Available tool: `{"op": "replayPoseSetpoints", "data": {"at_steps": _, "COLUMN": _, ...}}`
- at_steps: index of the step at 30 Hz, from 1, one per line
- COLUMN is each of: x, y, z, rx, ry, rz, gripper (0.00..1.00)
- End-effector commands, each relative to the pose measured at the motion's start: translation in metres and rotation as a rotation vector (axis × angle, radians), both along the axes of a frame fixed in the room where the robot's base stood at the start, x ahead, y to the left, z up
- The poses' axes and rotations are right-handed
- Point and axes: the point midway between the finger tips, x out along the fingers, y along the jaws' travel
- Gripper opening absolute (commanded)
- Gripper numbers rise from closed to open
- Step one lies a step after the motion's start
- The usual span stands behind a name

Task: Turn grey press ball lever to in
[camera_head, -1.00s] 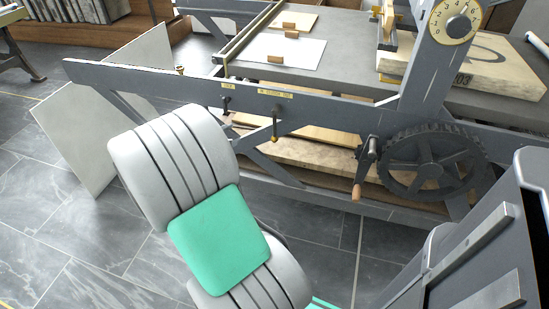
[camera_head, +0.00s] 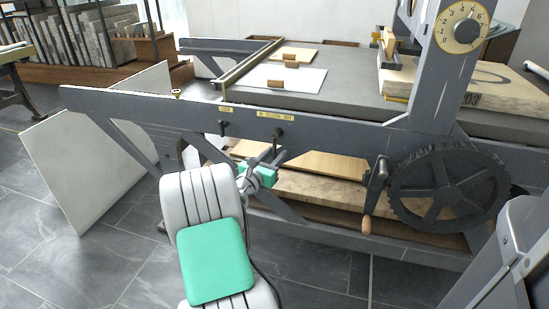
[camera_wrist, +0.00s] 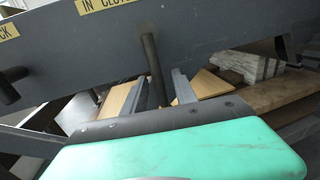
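The ball lever (camera_head: 277,143) hangs from the grey press side beam (camera_head: 340,137), below a yellow plate (camera_head: 274,116) marked IN CLUTCH OUT. In the wrist view its dark shaft (camera_wrist: 151,62) points down, slightly tilted, its lower end between the finger tips. The ball end is hidden behind my gripper. My gripper (camera_head: 273,158) is just below the beam at the lever's lower part. In the wrist view my gripper (camera_wrist: 160,92) has its two grey fingers apart, one on each side of the shaft, with gaps visible.
A second short lever (camera_head: 224,127) under the LOCK plate (camera_head: 225,109) is just left. A crank handle (camera_head: 373,190) and large gear wheel (camera_head: 446,187) are at the right. Boards lie on the shelf (camera_head: 335,192) behind my gripper. A pale panel (camera_head: 95,150) leans at the left.

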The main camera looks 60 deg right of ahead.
Motion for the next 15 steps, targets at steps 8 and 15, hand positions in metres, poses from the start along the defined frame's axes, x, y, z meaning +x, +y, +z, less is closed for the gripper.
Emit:
{"op": "replayPoseSetpoints", "data": {"at_steps": 8, "x": 0.0, "y": 0.0004, "z": 0.0003, "rx": 0.0, "ry": 0.0, "rz": 0.0, "gripper": 0.21}}
{"op": "replayPoseSetpoints", "data": {"at_steps": 15, "x": -0.0002, "y": 0.0005, "z": 0.0003, "rx": 0.0, "ry": -0.001, "rz": 0.0, "gripper": 0.01}}
